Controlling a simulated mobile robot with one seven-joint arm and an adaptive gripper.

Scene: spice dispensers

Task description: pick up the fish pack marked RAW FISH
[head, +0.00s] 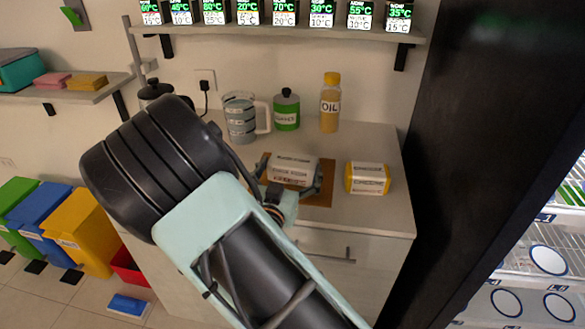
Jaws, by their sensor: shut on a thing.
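A pack with a pale label (293,168) is between the fingers of my gripper (292,180), over the brown board (318,199) on the counter. The print on its label is too small to read. My gripper is shut on this pack. Whether the pack touches the board or is just above it, I cannot tell. A second pack, yellow with a white label (367,178), lies to the right, apart from my gripper. Its label is also unreadable here. My own arm hides part of the counter's left side.
Behind the gripper stand a measuring jug (240,118), a green canister (286,110) and an oil bottle (330,104). A shelf with several temperature displays (284,13) hangs above. A dark tall panel (490,110) borders the counter's right. Coloured bins (80,228) stand at left.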

